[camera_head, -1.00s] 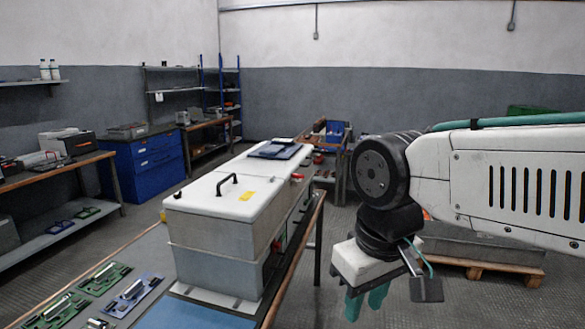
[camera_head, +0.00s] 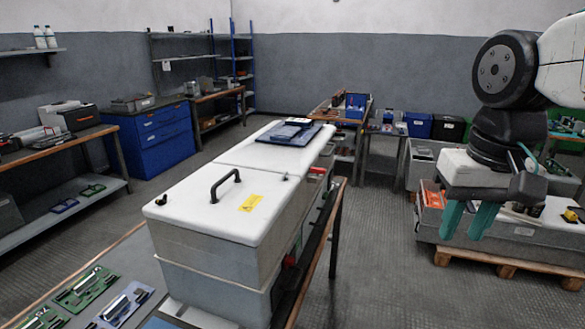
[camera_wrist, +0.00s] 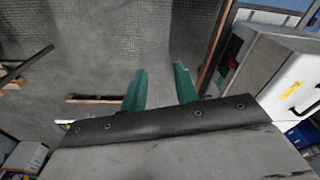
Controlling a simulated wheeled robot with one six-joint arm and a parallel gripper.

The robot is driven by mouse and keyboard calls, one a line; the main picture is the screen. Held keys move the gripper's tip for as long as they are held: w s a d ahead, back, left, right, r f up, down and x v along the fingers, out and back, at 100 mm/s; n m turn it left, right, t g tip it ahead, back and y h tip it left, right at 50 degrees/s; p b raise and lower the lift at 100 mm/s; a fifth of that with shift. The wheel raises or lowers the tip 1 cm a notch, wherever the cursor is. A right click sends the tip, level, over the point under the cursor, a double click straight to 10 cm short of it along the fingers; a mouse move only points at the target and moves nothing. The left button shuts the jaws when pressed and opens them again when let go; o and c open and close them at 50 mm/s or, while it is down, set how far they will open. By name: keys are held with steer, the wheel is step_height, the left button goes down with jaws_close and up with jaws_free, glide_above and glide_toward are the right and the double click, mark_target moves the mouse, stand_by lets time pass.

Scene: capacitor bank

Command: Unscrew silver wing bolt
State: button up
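The grey capacitor bank box with a white lid (camera_head: 215,205) stands on the workbench in the head view. A small black knob (camera_head: 161,200) sits on its near left lid corner, and a small bolt-like fitting (camera_head: 285,177) shows near the lid's right edge. I cannot make out a silver wing bolt for certain. My gripper (camera_head: 468,222) hangs right of the box, over the floor, with its two teal fingers apart and nothing between them. In the wrist view my gripper (camera_wrist: 160,88) is also open and empty, and part of the box (camera_wrist: 297,88) shows at the right edge.
A black handle (camera_head: 225,184) rises from the lid, and a blue tablet-like panel (camera_head: 289,133) lies at its far end. Green boards (camera_head: 88,287) lie on the bench at left. A pallet (camera_head: 505,263) with a loaded grey crate stands right. The floor between is clear.

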steer(key=w+a+r+m, duration=0.1)
steer(key=w+a+r, duration=0.15)
steer(key=w, duration=0.45)
steer(key=w+a+r, duration=0.2)
steer(key=w+a, duration=0.2)
steer(key=w, duration=0.3)
steer(key=m+g, duration=0.1)
steer(key=m, duration=0.1)
glide_toward(285, 176)
steer(key=f, duration=0.2)
steer(key=s+f, duration=0.1)
steer(key=f, duration=0.4)
steer(key=shift+s+a, duration=0.2)
steer(key=shift+s, duration=0.05)
steer(key=shift+f, duration=0.3)
jaws_close()
